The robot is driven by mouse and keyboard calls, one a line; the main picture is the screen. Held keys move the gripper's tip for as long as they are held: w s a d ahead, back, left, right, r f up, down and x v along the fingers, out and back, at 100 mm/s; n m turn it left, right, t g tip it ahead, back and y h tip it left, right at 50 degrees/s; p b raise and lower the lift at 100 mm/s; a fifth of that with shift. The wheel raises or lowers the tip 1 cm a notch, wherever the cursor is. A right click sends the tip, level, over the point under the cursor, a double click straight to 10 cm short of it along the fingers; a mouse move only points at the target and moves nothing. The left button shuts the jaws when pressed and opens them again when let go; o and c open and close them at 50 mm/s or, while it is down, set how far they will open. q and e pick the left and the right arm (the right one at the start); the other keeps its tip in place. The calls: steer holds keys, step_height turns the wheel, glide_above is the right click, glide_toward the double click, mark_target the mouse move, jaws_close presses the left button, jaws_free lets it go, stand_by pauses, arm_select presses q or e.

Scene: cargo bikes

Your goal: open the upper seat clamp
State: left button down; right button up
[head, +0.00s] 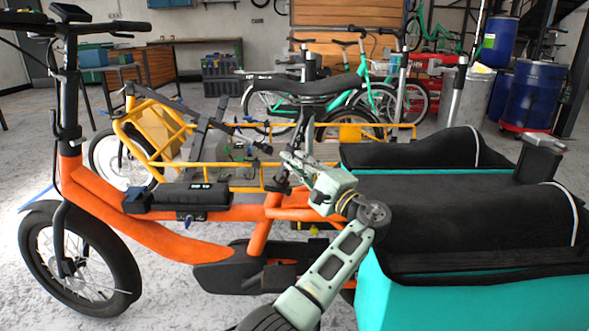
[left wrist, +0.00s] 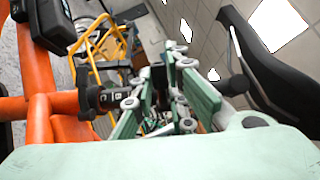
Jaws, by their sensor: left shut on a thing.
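The orange cargo bike (head: 105,205) stands side-on, its black saddle (head: 300,86) on a seat post (head: 307,125) above the frame. A black seat clamp collar (left wrist: 93,98) shows on the post in the left wrist view, left of my fingers. My left gripper (head: 298,163) reaches in from the lower right to the post just above the orange frame. In the left wrist view the left gripper (left wrist: 160,102) is shut on a part at the clamp. Its fingers hide most of that part, so I cannot tell the lever's position. My right gripper is out of view.
The teal cargo box (head: 470,300) with black padded cover (head: 450,215) lies right of my arm. A black battery pack (head: 205,198) sits on the orange frame. A yellow cargo bike (head: 150,130) stands close behind. The saddle (left wrist: 262,75) overhangs the gripper area.

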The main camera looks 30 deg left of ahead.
arm_select(q)
steer(key=shift+d+f+g+b, duration=0.1)
steer(key=shift+f+g+b, duration=0.25)
steer(key=shift+f+g, duration=0.05)
stand_by(0.4)
steer(key=c, duration=1.8)
jaws_free()
steer(key=shift+c, duration=0.2)
steer(key=shift+r, duration=0.15)
